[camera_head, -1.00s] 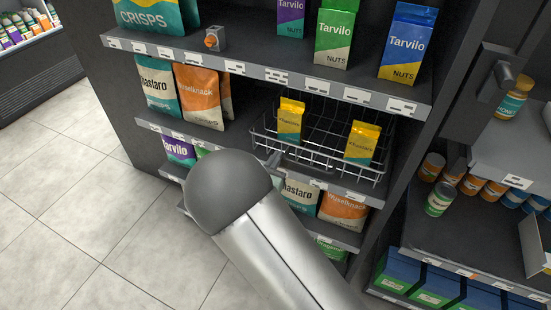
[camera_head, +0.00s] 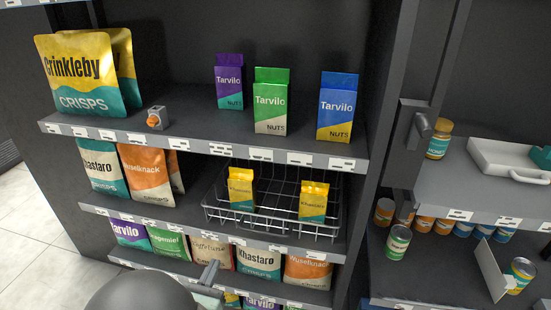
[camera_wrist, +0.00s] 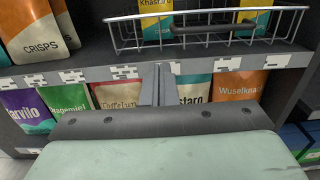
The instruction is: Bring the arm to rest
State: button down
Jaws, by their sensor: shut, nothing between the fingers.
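My gripper (camera_wrist: 158,84) is in the wrist view, its fingers closed together and holding nothing. They point toward the shelf edge below the wire basket (camera_wrist: 209,43). In the head view, my gripper (camera_head: 210,273) shows only in part behind my rounded grey arm link at the bottom. It is in front of the lower row of bags, apart from the basket (camera_head: 270,226). I cannot tell how close it is to the shelf edge.
Two yellow packets (camera_head: 241,189) stand in the basket. Bags (camera_head: 149,175) fill the left of that shelf, and more stand below. Nuts boxes (camera_head: 271,101) and a small grey device (camera_head: 157,118) are above. A white tray (camera_head: 508,158) and cans (camera_head: 398,242) are at right.

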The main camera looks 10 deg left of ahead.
jog(key=w+d+r+m+g+h+p, duration=0.1)
jog(key=d+r+m+g+h, duration=0.3)
jog(key=d, duration=0.5)
jog(key=d+r+m+g+h+p, duration=0.2)
jog(key=d+m+g, duration=0.2)
jog(key=d+m, duration=0.4)
jog(key=w+d+r+m+g+h+p, duration=0.1)
jog(key=d+r+m+g+h, duration=0.3)
jog(key=d, duration=0.6)
jog(key=s+d+r+m+g+y+p, duration=0.2)
jog(key=s+d+r+m+y, duration=0.2)
jog(key=s+m, duration=0.3)
jog(key=s+d+r+m+g+y+p, duration=0.3)
jog(key=s+m+y, duration=0.4)
jog(key=m, duration=0.4)
jog(key=shift+d+r+m+g, duration=0.35)
jog(key=shift+d+r, duration=0.2)
jog(key=shift+d, duration=0.55)
